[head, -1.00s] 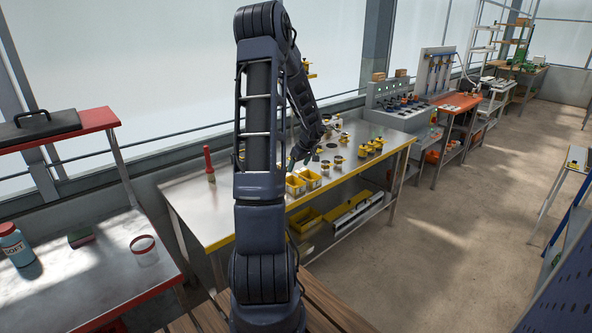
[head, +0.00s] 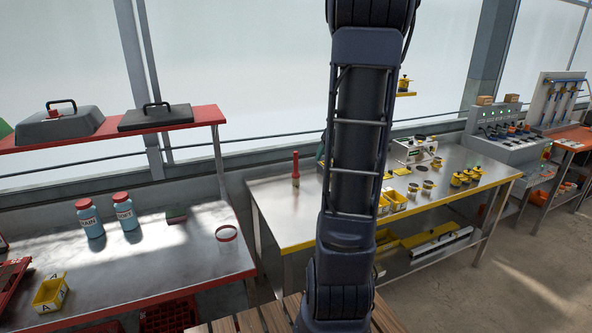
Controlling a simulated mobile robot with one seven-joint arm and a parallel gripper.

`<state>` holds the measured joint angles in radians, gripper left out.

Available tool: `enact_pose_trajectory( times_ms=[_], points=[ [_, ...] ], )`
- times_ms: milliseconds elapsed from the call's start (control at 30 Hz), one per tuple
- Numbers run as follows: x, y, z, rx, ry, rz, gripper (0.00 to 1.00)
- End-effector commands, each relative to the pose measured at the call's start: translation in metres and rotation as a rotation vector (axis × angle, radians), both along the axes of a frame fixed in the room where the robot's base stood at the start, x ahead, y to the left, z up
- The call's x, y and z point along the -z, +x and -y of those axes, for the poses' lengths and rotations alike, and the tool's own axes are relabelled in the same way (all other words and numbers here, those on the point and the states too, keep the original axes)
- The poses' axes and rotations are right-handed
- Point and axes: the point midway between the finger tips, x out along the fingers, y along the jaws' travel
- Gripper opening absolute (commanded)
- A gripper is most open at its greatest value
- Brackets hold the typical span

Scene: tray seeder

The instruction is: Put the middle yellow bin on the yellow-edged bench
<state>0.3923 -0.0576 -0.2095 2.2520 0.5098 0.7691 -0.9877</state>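The yellow-edged bench (head: 275,215) stands right of centre, with a bare steel top at its left end. Small yellow bins (head: 397,205) sit near its front edge, partly behind my arm. More yellow (head: 412,239), seemingly a bin, shows on the shelf below. Another yellow bin (head: 50,294), marked A, sits on the red-edged bench at the lower left. I cannot tell which bin is the middle one. My arm stands upright across the view and hides part of the yellow-edged bench. My gripper does not show.
The red-edged bench (head: 165,262) holds two blue bottles (head: 126,213), a red-rimmed jar (head: 227,240) and a red rack at its left. A red-handled tool (head: 295,170) stands on the yellow-edged bench. A grey control unit stands further right.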

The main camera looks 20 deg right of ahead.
Motion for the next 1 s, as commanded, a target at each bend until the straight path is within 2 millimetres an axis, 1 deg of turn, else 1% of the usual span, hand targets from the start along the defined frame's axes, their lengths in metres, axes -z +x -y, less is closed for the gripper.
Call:
enact_pose_trajectory(
  times_ms=[33, 200, 367, 500, 700, 800, 900, 1000],
  points=[
    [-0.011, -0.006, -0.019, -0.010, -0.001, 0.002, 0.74],
    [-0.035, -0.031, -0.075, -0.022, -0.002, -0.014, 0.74],
    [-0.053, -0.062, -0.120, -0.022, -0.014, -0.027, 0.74],
    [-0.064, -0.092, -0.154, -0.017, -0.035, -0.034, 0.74],
    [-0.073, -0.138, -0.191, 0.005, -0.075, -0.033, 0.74],
    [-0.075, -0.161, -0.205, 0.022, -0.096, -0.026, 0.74],
    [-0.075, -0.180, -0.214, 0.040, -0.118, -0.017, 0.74],
    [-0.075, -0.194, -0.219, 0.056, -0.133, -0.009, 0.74]
  ],
)
